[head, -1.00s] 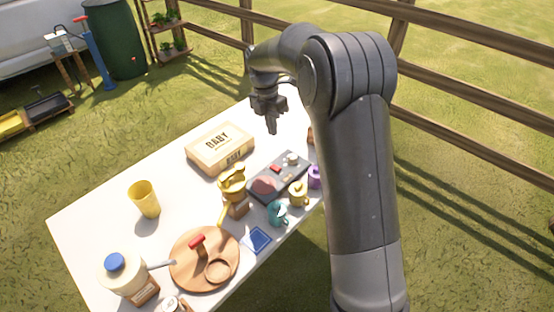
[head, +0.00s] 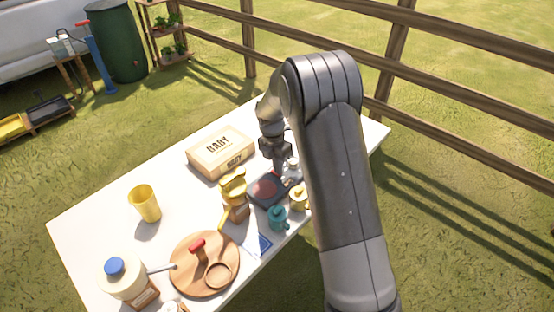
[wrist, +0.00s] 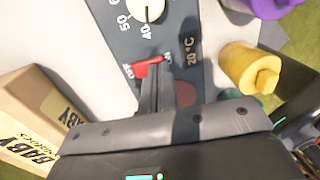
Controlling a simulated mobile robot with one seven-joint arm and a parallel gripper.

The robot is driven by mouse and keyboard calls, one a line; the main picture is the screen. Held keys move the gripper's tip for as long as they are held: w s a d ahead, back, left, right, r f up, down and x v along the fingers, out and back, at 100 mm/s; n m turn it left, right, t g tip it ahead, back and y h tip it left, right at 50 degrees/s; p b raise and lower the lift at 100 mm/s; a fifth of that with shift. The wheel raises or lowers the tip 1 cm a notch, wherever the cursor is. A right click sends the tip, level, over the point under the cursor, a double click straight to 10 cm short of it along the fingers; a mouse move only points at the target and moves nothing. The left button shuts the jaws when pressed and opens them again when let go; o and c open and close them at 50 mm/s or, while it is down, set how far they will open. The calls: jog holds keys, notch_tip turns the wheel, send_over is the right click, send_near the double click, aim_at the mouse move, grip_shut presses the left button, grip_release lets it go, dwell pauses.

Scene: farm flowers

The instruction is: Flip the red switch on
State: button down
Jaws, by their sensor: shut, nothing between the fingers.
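The red switch (wrist: 149,66) sits on a dark grey panel (wrist: 183,25) in the wrist view, with small lettering at both its ends. I cannot tell its setting for sure. My gripper (wrist: 150,84) is shut and empty, its fingertips right at the switch's near side; I cannot tell whether they touch it. A white dial (wrist: 148,8) with numbers lies beyond the switch in the wrist view.
A BABY box (head: 220,150) stands left of the panel. A purple thing (wrist: 265,6) shows in the wrist view. White table (head: 95,215) is free at the left.

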aim_at(271, 170)
jog(key=shift+f, duration=0.1)
dwell(0.3)
jog(key=shift+s+d+f, duration=0.1)
dwell(0.3)
jog(key=shift+w+a, duration=0.6)
jog(key=shift+r, duration=0.25)
notch_tip(271, 170, up, 14)
jog(key=w+a, duration=0.1)
jog(key=shift+w+a+f, duration=0.2)
jog(key=shift+w+a, duration=0.05)
